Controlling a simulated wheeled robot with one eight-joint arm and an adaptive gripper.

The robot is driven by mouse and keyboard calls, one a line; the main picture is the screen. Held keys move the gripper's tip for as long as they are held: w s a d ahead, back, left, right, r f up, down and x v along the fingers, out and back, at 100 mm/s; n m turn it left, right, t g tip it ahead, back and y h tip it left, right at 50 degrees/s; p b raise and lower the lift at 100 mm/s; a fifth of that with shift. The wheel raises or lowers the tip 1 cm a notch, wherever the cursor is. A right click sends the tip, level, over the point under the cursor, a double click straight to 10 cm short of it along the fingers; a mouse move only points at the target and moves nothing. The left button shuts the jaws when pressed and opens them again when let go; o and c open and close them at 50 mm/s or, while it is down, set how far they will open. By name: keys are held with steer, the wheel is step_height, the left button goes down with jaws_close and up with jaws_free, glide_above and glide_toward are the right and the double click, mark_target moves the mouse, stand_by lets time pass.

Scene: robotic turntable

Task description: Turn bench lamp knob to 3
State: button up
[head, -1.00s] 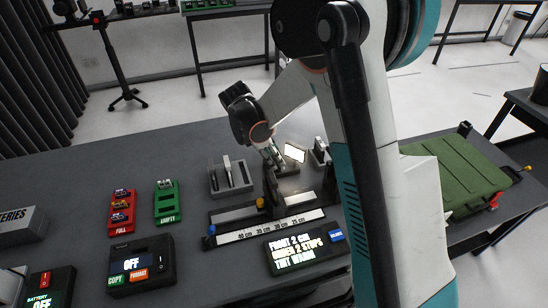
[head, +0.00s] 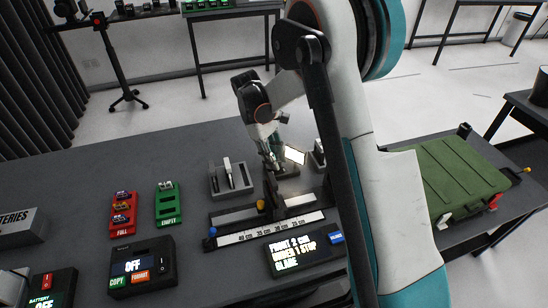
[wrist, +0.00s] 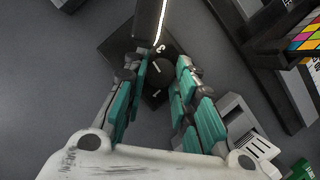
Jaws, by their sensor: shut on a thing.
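The bench lamp stands on the dark table with its lit panel (head: 294,154) above a small dark base. In the wrist view the lit lamp panel (wrist: 147,22) rises at the top, seen edge-on. The round dark lamp knob (wrist: 160,62) with pale marks lies between my fingertips; I cannot read its setting. My gripper (head: 274,160) reaches down at the lamp from behind its left side. In the wrist view my gripper (wrist: 158,72) has its teal-padded fingers on either side of the knob, shut on it. The fingers hide part of the knob and base.
A display (head: 296,252) reads "FRONT 2 CM, UNDER 1 STOP, GLARE". A ruler rail (head: 275,230) lies in front of the lamp. A grey slotted holder (head: 230,184) stands to its left. A green case (head: 455,175) is at the right.

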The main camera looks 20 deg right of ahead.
steer(key=shift+m+g, duration=0.3)
steer(key=shift+m, duration=0.4)
steer(key=o, duration=1.1)
steer(key=shift+c, duration=0.2)
steer(key=v, duration=1.2)
steer(key=shift+d, duration=0.25)
